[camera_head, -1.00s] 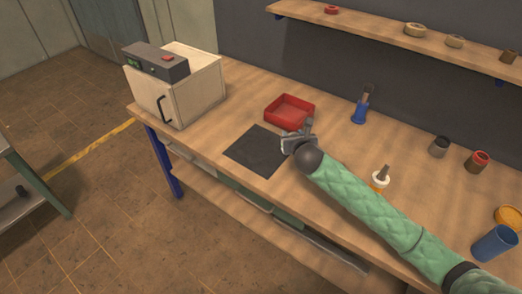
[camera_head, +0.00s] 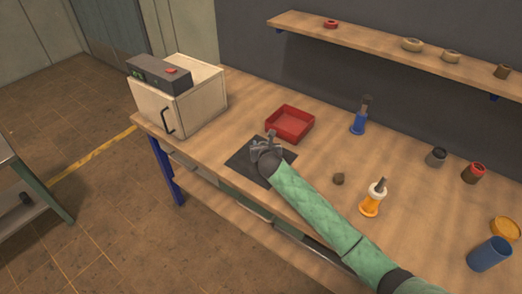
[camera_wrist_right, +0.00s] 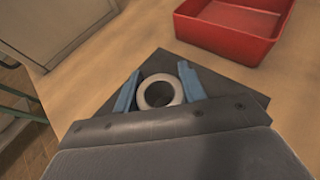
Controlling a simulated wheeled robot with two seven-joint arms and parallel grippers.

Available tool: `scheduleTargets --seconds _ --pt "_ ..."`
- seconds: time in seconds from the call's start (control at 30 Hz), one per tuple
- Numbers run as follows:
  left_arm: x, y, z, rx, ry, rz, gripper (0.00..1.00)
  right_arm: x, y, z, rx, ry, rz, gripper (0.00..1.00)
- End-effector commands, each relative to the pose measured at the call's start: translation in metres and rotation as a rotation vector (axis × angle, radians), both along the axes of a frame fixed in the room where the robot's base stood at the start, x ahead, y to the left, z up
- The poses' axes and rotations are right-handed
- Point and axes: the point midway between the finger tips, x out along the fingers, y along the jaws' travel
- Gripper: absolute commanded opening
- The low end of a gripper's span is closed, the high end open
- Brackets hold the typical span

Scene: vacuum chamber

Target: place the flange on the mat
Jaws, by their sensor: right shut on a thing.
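The flange (camera_wrist_right: 160,92) is a light grey ring with a dark hole, seen in the right wrist view between the two blue fingers. My right gripper (camera_head: 264,146) is shut on it; in the wrist view the fingers (camera_wrist_right: 160,88) are at its left and right sides. The mat (camera_head: 239,165) is a dark square on the workbench, and it shows behind the flange in the wrist view (camera_wrist_right: 238,88). The gripper is over the mat; I cannot tell whether the flange touches it. In the head view the flange is not clearly seen. My left gripper is not in view.
A red tray (camera_head: 290,124) stands just behind the mat. A cream box with a handle (camera_head: 185,98) is at the bench's left end.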

Motion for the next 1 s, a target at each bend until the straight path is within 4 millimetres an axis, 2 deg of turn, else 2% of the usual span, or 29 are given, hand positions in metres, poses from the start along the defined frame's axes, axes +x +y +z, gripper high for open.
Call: scheduleTargets --seconds 0.23,0.53,0.93,0.97,1.0 --pt "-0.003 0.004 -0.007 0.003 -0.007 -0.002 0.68 0.004 0.007 -0.011 0.001 0.002 0.000 0.14" --pt "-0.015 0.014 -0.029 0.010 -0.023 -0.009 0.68 0.003 0.006 -0.042 0.001 0.001 0.001 0.14" --pt "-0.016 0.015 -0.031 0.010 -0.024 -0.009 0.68 0.004 0.006 -0.047 -0.001 0.000 0.002 0.14" --pt "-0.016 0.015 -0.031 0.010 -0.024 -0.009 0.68 0.003 0.006 -0.047 -0.001 0.000 0.002 0.47" --pt "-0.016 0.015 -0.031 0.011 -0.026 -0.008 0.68 0.003 0.006 -0.047 -0.001 0.000 0.001 0.55"
